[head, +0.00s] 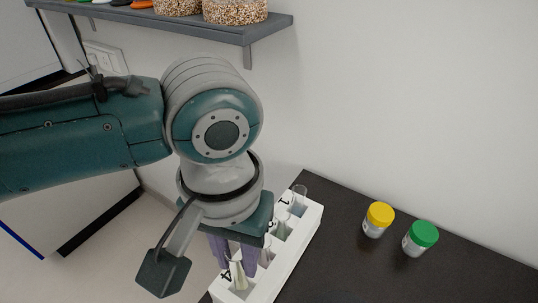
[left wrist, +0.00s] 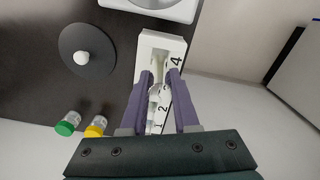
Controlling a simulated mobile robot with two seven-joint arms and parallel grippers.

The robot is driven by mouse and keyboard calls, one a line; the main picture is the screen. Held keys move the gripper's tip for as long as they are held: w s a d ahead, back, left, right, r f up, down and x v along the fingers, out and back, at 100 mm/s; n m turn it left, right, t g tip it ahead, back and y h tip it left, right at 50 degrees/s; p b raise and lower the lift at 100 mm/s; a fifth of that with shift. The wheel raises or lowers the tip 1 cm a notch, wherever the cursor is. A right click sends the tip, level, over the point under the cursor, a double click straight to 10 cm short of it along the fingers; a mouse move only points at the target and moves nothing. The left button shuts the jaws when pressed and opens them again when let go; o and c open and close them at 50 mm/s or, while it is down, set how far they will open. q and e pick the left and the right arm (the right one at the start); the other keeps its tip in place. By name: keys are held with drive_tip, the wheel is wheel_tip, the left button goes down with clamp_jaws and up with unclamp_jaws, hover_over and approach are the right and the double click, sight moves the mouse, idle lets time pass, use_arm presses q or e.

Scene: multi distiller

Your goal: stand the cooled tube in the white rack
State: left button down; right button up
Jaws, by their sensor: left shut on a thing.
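The white rack (head: 292,262) stands on the dark bench, with numbers such as 1 and 4 marked along its side. It also shows in the left wrist view (left wrist: 150,42). Several clear tubes stand in it toward the 1 end. My left gripper (head: 233,262) points down over the 4 end, its purple fingers shut on a tube (head: 238,274). The fingers also show in the left wrist view (left wrist: 159,77). The held tube looks upright at the slot by the 4; I cannot tell how deep it sits. My right gripper is out of view.
A yellow-lidded jar (head: 379,218) and a green-lidded jar (head: 421,238) stand on the bench right of the rack. The left wrist view shows a dark disc with a white knob (left wrist: 81,57) and a white object (left wrist: 160,8). A shelf (head: 190,24) hangs above.

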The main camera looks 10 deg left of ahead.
sight(240, 277)
use_arm(q)
drive_tip(key=shift+f+b, duration=1.9)
drive_tip(key=shift+f, duration=1)
drive_tip(key=c, duration=0.6)
unclamp_jaws()
wheel_tip(240, 277, up, 7)
drive_tip(key=p, duration=0.8)
drive_tip(key=shift+r+p, duration=0.15)
drive_tip(key=shift+p, duration=0.15)
